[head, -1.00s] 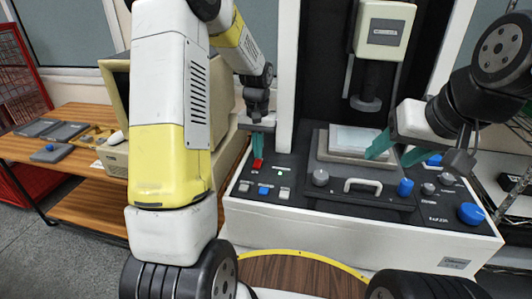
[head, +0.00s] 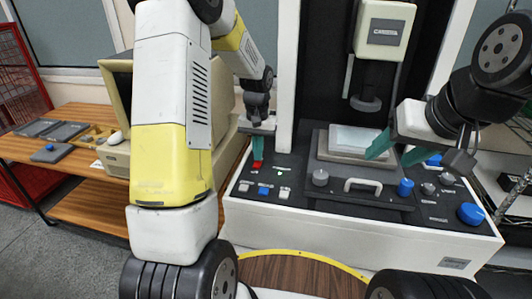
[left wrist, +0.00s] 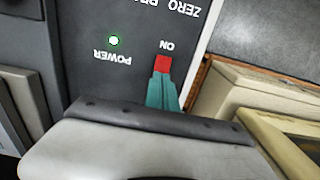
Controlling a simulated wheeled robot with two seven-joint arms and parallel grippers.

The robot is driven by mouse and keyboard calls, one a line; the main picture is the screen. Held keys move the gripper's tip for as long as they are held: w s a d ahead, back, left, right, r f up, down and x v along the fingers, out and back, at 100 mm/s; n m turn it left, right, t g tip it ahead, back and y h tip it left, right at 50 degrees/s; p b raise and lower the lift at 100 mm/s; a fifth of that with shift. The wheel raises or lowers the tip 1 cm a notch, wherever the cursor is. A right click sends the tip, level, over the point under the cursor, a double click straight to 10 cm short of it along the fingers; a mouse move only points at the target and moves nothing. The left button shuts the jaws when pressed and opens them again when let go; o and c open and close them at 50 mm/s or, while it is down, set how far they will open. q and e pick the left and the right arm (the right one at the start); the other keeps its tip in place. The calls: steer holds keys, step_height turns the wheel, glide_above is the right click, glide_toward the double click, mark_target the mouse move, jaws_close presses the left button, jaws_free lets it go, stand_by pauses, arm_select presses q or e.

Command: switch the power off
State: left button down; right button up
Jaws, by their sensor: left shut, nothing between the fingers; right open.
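The red power switch (head: 257,168) sits on the black control panel at the left of the machine. In the left wrist view the red switch (left wrist: 163,64) lies beside the label "ON", and a green lamp (left wrist: 114,41) glows above the word "POWER". The lamp (head: 280,173) also shows lit in the head view. My left gripper (head: 257,156) is shut and empty, its teal fingertips at the red switch; they look to be touching it and hide part of it. My right gripper (head: 386,152) is open and empty over the right part of the machine bed.
Blue and white buttons (head: 264,190) lie just in front of the switch. A grey knob (head: 320,177), a white handle (head: 363,185) and blue knobs (head: 405,187) stand further right. The white column (head: 287,80) rises behind. A beige monitor (head: 117,105) stands on the wooden table at left.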

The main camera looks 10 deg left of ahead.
arm_select(q)
steer(key=shift+f, duration=0.35)
steer(key=shift+r, duration=3.55)
steer(key=s+r+t, duration=0.3)
steer(key=s+r, duration=0.7)
steer(key=r, duration=0.1)
steer(key=s+d+r+t+h, duration=0.2)
steer(key=s+r+t, duration=0.1)
steer(key=s, duration=1.1)
steer(key=shift+s, duration=0.15)
steer(key=shift+d+r, duration=0.1)
